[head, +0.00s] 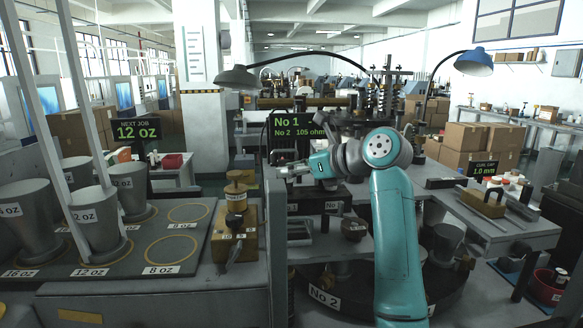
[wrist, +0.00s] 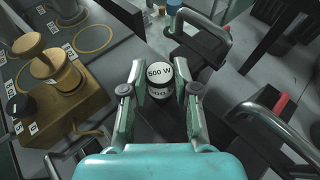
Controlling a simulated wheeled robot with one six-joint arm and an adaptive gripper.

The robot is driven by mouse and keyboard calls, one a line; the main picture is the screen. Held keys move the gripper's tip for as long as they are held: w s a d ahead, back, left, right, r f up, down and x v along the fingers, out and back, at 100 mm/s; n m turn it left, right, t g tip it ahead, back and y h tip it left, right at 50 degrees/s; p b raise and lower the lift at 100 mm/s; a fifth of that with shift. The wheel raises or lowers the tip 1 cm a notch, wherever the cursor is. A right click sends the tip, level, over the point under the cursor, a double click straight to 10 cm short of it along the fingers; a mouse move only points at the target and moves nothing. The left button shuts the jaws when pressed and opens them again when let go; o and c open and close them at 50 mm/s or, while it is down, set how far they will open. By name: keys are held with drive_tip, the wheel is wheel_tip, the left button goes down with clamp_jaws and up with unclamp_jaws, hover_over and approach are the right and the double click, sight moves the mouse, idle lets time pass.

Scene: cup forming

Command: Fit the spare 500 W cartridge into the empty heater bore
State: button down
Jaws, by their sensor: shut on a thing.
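My gripper (wrist: 158,86) is shut on a short cylindrical cartridge (wrist: 160,73) in the wrist view. Its pale top end reads "500 W", and a second label on its dark side is only partly readable. The fingers stand on its left and right sides. In the head view my gripper (head: 280,168) is near the middle, beyond the brass fixture and below the "No 1" screen. The cartridge is too small to make out there. I cannot pick out the empty heater bore in either view.
A brass fixture with a knob (head: 236,222) stands left of my arm; it also shows in the wrist view (wrist: 62,85). Metal cups (head: 97,215) stand on a marked board at left. A screen (head: 300,128) reads "No 2 105 ohm".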

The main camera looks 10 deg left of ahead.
drive_tip(key=shift+f, duration=1.15)
drive_tip(key=c, duration=0.8)
unclamp_jaws()
drive_tip(key=shift+d, duration=0.1)
drive_tip(key=v, duration=1.2)
